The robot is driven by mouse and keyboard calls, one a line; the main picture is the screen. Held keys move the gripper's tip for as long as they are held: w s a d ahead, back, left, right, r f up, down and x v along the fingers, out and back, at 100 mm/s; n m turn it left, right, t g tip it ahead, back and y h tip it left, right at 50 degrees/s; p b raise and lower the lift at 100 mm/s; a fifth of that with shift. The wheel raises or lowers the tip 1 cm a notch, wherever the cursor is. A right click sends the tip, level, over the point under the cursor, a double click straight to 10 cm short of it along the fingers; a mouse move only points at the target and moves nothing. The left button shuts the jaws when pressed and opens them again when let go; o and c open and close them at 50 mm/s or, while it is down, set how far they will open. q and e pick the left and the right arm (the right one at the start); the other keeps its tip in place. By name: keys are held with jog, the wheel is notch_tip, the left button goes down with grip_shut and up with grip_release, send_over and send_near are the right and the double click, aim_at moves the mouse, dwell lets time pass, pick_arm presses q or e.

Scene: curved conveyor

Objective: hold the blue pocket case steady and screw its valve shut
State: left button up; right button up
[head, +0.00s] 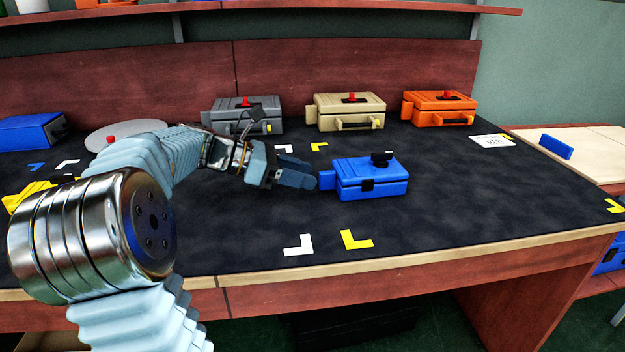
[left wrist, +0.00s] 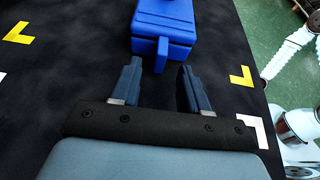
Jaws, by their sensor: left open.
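The blue pocket case (head: 368,180) lies flat on the dark mat in the middle of the table, with a black valve knob (head: 382,157) on its top. A small blue tab (head: 326,180) sticks out of its left end. My left gripper (head: 304,176) is open and empty just left of this tab. In the left wrist view the open fingers (left wrist: 157,84) point at the case (left wrist: 163,20), and the tab (left wrist: 162,55) lies ahead, between the line of the fingertips. My right gripper is not in the head view.
Grey (head: 245,115), tan (head: 346,111) and orange (head: 440,108) cases with red knobs stand along the back. Another blue case (head: 30,132) and a grey round plate (head: 125,133) are at the left. Yellow and white corner marks surround the blue pocket case. The mat in front is clear.

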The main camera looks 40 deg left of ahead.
aim_at(314, 193)
pick_arm(q)
jog(key=shift+x, duration=1.65)
jog(key=shift+c, duration=0.2)
grip_shut()
